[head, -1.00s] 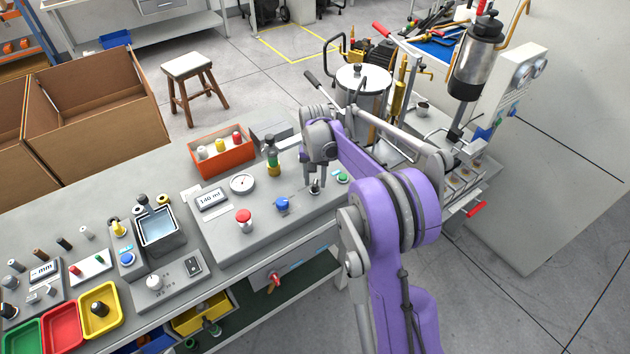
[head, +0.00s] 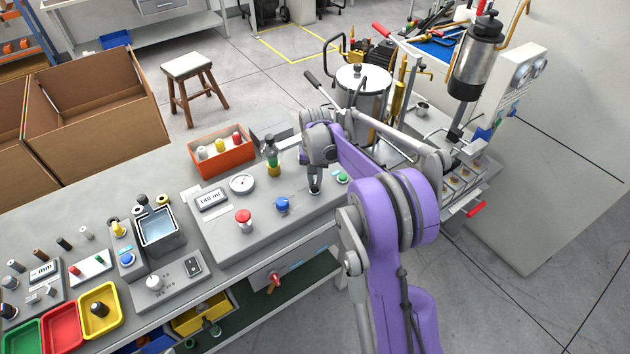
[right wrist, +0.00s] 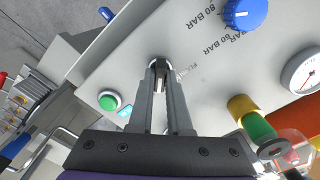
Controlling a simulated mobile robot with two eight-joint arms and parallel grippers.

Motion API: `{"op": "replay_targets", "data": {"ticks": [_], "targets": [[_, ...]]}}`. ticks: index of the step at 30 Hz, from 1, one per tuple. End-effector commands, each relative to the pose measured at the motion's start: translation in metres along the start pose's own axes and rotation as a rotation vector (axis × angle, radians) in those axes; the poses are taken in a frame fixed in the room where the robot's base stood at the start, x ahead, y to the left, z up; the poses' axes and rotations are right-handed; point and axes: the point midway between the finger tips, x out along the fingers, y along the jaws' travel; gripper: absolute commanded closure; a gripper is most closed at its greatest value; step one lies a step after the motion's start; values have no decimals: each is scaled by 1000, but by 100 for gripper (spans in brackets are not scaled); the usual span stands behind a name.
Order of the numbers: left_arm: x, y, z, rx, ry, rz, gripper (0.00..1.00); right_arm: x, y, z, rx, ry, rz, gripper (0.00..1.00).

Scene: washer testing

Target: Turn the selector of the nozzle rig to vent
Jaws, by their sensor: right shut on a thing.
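The nozzle rig (head: 222,243) is a grey sloped panel on the bench, with a blue knob (head: 282,204), a red button and a green button. My right gripper (head: 315,190) reaches down to the panel between the blue knob and the green button. In the right wrist view its fingers are shut on the small selector (right wrist: 158,64), which they largely hide. Small print beside the selector is partly covered and hard to read, so its setting cannot be told. The blue knob (right wrist: 244,13) has bar markings beside it. My left gripper is not in view.
A gauge (head: 242,183), a "140 ml" display (head: 212,199) and a bottle with green and yellow parts (head: 272,158) stand near the gripper. An orange bin (head: 224,163) lies behind the panel. A steel pot (head: 362,88) and a press stand at the right.

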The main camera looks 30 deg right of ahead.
Motion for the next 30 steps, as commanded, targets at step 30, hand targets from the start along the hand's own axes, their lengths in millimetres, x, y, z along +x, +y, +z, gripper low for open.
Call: {"op": "replay_targets", "data": {"ticks": [30], "targets": [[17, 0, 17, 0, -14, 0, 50, 0, 0, 0, -648, 0, 0, 100]]}}
